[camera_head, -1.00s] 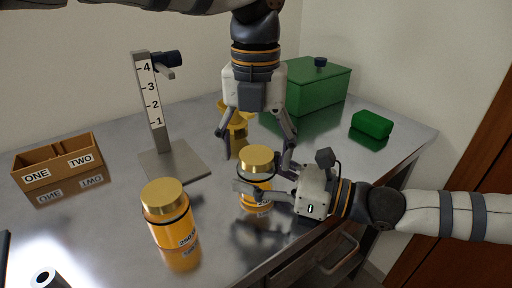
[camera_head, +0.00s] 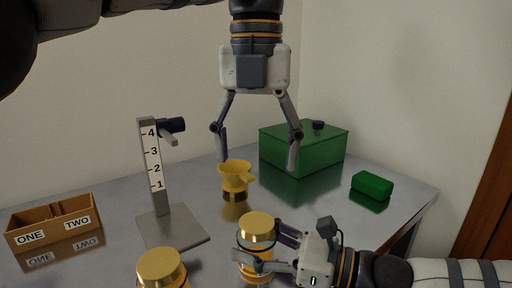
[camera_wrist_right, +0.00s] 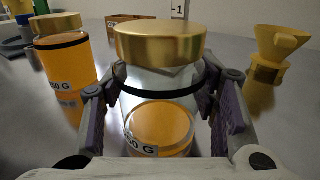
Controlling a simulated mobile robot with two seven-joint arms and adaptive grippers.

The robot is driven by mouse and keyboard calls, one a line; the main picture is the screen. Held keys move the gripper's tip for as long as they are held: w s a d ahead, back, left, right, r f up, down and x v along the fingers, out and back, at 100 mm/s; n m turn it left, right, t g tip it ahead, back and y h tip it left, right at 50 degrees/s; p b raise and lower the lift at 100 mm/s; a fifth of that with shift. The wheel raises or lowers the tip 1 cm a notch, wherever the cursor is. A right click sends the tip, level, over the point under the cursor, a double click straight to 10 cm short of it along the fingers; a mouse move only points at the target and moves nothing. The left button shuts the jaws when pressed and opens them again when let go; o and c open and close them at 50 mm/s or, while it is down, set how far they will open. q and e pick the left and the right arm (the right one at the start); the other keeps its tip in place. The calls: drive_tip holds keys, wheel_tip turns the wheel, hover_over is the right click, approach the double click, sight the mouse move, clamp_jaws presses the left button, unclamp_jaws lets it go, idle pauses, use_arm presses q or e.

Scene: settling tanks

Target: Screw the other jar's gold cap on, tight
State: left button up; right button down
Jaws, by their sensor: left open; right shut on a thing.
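The right gripper (camera_head: 254,252) is shut on a jar (camera_head: 252,270) low at the centre. A gold cap (camera_head: 256,226) sits on its mouth; whether it is tight cannot be told. In the right wrist view, this jar (camera_wrist_right: 158,120) stands between the fingers, clear above and orange below, with the gold cap (camera_wrist_right: 160,42) on top. The left gripper (camera_head: 257,163) is open and empty, well above the capped jar and apart from it. A second jar, orange with a gold cap (camera_head: 161,266), stands to the left, partly cut off; it also shows in the wrist view (camera_wrist_right: 68,70).
A yellow funnel (camera_head: 236,175) stands behind the held jar. A scale stand (camera_head: 153,165) with numbers stands to the left. A two-part box (camera_head: 50,225) is at the far left. A green box (camera_head: 305,150) and a green block (camera_head: 372,185) lie at the back right.

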drive_tip(key=c, duration=0.6)
unclamp_jaws()
drive_tip(key=shift+o, duration=0.2)
drive_tip(key=v, duration=1.1)
drive_tip(key=shift+w, duration=0.1)
drive_tip(key=shift+s+d, duration=0.25)
drive_tip(key=shift+d, duration=0.2)
